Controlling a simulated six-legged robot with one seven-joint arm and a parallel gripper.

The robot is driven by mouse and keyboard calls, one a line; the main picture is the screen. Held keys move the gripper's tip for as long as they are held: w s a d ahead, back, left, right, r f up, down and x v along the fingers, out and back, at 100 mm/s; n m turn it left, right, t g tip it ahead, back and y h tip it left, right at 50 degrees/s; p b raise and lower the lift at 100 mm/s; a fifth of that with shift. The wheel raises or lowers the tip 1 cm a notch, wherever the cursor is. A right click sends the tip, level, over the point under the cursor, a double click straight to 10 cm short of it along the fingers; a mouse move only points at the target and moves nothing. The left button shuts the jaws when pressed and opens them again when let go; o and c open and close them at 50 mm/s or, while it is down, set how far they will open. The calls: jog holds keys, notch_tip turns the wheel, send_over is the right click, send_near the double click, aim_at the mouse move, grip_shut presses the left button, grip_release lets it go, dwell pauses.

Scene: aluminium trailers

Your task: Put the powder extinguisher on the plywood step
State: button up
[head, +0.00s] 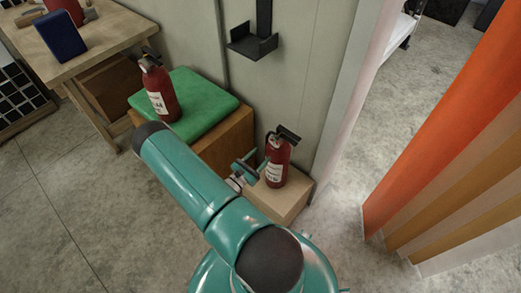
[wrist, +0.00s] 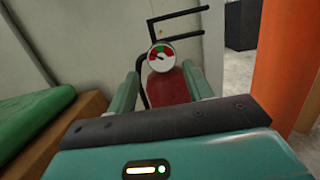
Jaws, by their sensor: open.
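A red extinguisher (head: 277,163) with a black handle and a white label stands upright on a pale wooden box (head: 281,204), which looks like the plywood step. The label is too small to read surely; I take it for the powder extinguisher. My gripper (head: 246,168) is open at its left side in the head view. In the wrist view my gripper (wrist: 161,76) has one finger on either side of the red body (wrist: 168,88), with the gauge (wrist: 161,57) and black handle beyond. I cannot tell whether the fingers touch it. Its base is hidden in the wrist view.
A second red extinguisher (head: 160,92) stands on a green cushion (head: 196,102) on a wooden chest (head: 229,142). An empty black bracket (head: 252,45) hangs on the wall. A workbench (head: 97,38) holds a blue object (head: 60,37). Orange panels (head: 445,125) stand right; floor between is clear.

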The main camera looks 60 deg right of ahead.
jog(key=shift+a, duration=0.15)
jog(key=shift+w, duration=0.1)
jog(key=w+a+r+m+g+y, duration=0.25)
jog(key=a+r+m+y, duration=0.35)
jog(key=r, duration=0.6)
jog(key=w+a+r+m+g+y, duration=0.2)
jog(key=w+a+r+m+y, duration=0.15)
jog(key=a+r+m, duration=0.6)
jog(key=s+a+r+t+y, duration=0.2)
jog(key=a+r+t+y, duration=0.3)
jog(key=a+r, duration=0.6)
jog(key=s+a+r+t+y, duration=0.3)
jog(key=a+r+t+y, duration=0.2)
jog(key=a+r+t, duration=0.3)
jog(key=a+r, duration=0.3)
jog(key=r, duration=0.1)
jog(key=shift+s+r+m, duration=0.3)
jog(key=shift+s+m, duration=0.05)
